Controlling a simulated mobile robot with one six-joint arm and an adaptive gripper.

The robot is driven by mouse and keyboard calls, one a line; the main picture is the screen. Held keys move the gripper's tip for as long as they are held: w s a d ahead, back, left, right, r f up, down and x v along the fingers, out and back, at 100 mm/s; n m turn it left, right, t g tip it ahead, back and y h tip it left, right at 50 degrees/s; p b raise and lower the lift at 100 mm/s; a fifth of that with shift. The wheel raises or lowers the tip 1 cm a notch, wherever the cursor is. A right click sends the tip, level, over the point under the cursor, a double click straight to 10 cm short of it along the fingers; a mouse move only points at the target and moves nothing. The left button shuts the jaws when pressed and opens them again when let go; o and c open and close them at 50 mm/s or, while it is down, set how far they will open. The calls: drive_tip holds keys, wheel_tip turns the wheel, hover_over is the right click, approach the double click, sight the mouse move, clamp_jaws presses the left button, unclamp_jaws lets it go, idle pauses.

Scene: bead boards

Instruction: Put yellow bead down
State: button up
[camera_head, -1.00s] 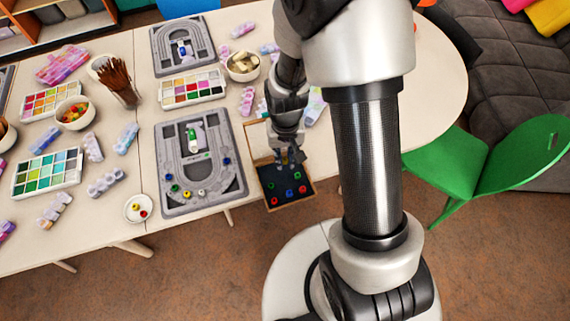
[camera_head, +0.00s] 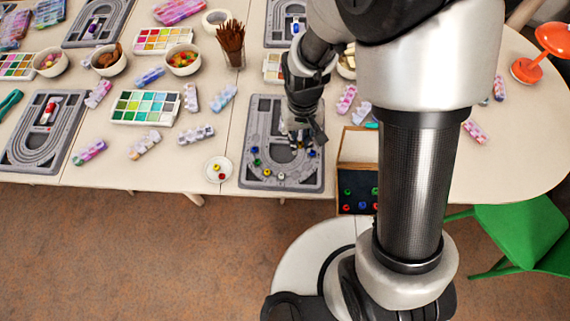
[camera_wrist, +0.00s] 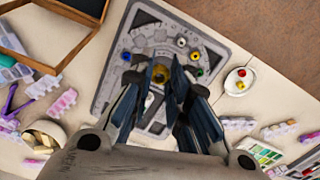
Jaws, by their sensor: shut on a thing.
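The yellow bead (camera_wrist: 161,72) sits between the fingertips of my gripper (camera_wrist: 157,76) in the wrist view. My gripper is shut on it. In the head view my gripper (camera_head: 303,137) is over the right part of the grey bead board (camera_head: 257,108). The bead board (camera_wrist: 112,78) also shows beneath the fingers in the wrist view. I cannot tell how high the bead is above it. Several loose beads lie on the board, among them a blue bead (camera_wrist: 200,72), a green bead (camera_wrist: 194,55) and a white bead (camera_wrist: 181,42). My fingers hide part of the board's middle.
A small white dish (camera_head: 218,170) with beads stands left of the board. An open wooden box (camera_head: 357,148) with dark compartments holding beads is to its right.

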sight(296, 175)
wheel_tip(296, 175, down, 20)
drive_tip(key=b, duration=0.5)
drive_tip(key=shift+a+r+b, duration=0.1)
drive_tip(key=shift+b, duration=0.3)
drive_tip(key=shift+f+b, duration=0.3)
drive_tip(key=shift+f, duration=0.05)
drive_tip(key=o, duration=0.7)
drive_tip(key=shift+s, duration=0.1)
wheel_tip(296, 175, up, 13)
drive_tip(key=p, duration=0.4)
drive_tip(key=shift+w, duration=0.25)
